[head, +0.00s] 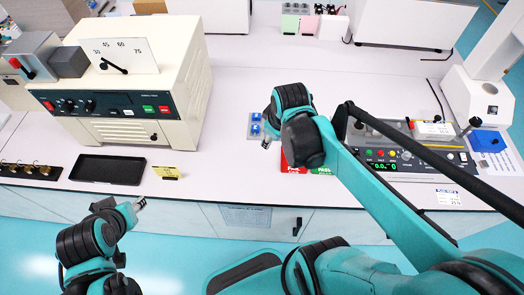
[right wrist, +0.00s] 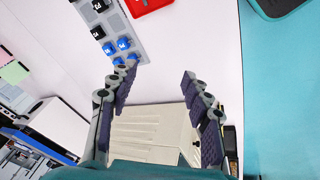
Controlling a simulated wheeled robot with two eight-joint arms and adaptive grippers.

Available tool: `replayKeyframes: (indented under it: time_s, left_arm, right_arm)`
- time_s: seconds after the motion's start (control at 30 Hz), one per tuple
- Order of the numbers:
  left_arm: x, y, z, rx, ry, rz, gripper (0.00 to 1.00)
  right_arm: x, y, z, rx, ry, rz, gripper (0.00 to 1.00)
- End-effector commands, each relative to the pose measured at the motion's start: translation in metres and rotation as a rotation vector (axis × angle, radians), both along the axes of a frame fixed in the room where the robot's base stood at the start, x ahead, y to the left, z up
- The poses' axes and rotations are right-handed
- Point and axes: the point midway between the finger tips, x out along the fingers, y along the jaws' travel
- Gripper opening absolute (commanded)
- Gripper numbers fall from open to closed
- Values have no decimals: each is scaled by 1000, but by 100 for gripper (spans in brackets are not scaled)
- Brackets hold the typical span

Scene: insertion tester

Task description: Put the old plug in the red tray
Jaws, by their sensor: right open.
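The red tray (head: 288,163) lies near the table's front edge, mostly hidden behind my right arm; a corner of the red tray (right wrist: 150,5) also shows at the top of the right wrist view. A grey holder (head: 250,133) left of it bears blue plugs (head: 255,117). In the right wrist view, blue plugs (right wrist: 123,44) sit in the holder beside black places. I cannot tell which plug is the old one. My right gripper (right wrist: 157,88) is open and empty, its fingers apart near the holder's end. My left gripper (head: 140,203) is low at the left, away from these things; its jaws are unclear.
The tester with display (head: 385,165) stands to the right, partly behind my arm. The table's middle back is clear.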

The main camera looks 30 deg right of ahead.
Motion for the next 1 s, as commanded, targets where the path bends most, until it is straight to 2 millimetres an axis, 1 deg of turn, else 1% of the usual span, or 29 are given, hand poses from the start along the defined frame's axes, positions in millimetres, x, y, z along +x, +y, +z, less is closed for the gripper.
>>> replayKeyframes:
  time_s: [0.03, 0.1, 0.2, 0.33, 0.5, 0.77, 0.87, 1.0]
  left_arm:
    - [0, 0, 0, 0, 0, 0, 40]
    - [0, 0, 0, 0, 0, 0, 40]
    - [0, 0, 0, 0, 0, 0, 40]
    - [0, 0, 0, 0, 0, 0, 40]
    - [0, 0, 0, 0, 0, 0, 40]
    - [0, 0, -1, 0, 0, 0, 40]
    - [0, 0, -12, 0, 0, 0, 40]
    - [0, 0, -41, 0, 0, 0, 40]
  right_arm:
    - [-12, 16, 6, 30, -51, -57, 49]
    - [-24, 33, 13, 83, -118, -148, 49]
    - [-37, 51, 18, 160, -194, -255, 49]
    - [-48, 65, 20, 238, -255, -344, 49]
    - [-52, 70, 21, 278, -281, -388, 49]
    - [-52, 70, 20, 278, -281, -389, 49]
    - [-52, 70, 9, 278, -280, -389, 49]
    - [-52, 69, -20, 277, -280, -388, 49]
